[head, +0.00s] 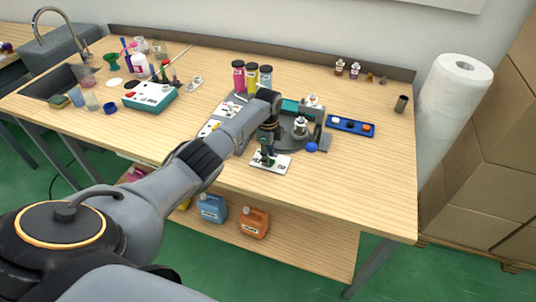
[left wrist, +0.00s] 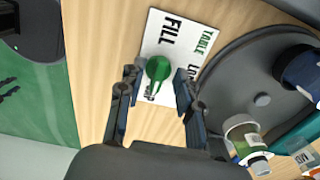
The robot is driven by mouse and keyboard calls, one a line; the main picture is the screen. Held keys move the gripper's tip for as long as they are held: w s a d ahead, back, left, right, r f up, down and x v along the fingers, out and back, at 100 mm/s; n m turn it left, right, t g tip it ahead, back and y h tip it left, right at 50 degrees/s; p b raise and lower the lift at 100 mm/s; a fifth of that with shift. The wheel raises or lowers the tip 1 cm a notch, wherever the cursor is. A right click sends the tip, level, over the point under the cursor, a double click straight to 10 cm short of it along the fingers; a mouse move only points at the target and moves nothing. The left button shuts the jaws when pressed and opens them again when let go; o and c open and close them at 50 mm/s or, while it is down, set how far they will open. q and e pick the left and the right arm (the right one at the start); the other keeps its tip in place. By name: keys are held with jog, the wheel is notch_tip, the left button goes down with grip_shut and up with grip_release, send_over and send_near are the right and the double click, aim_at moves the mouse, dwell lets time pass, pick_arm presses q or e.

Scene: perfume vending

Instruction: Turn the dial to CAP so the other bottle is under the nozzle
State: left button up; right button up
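The dial is a green knob (left wrist: 158,68) on a white plate (left wrist: 178,32) marked FILL and TABLE, with other lettering partly hidden. The plate also lies near the table's front edge in the head view (head: 283,164). My left gripper (left wrist: 157,77) has its fingers apart on both sides of the knob, with small gaps showing; it reaches down over the plate in the head view (head: 267,155). Beside the plate is a round grey turntable (left wrist: 240,75). The nozzle cannot be made out.
Pink, yellow and blue bottles (head: 252,78) stand behind my arm. A white and teal device (head: 152,95) is at left. The front right table is clear.

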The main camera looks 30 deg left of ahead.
pick_arm(q)
jog(key=shift+r, duration=0.1)
notch_tip(320, 180, up, 12)
dwell(0.4)
dwell(0.5)
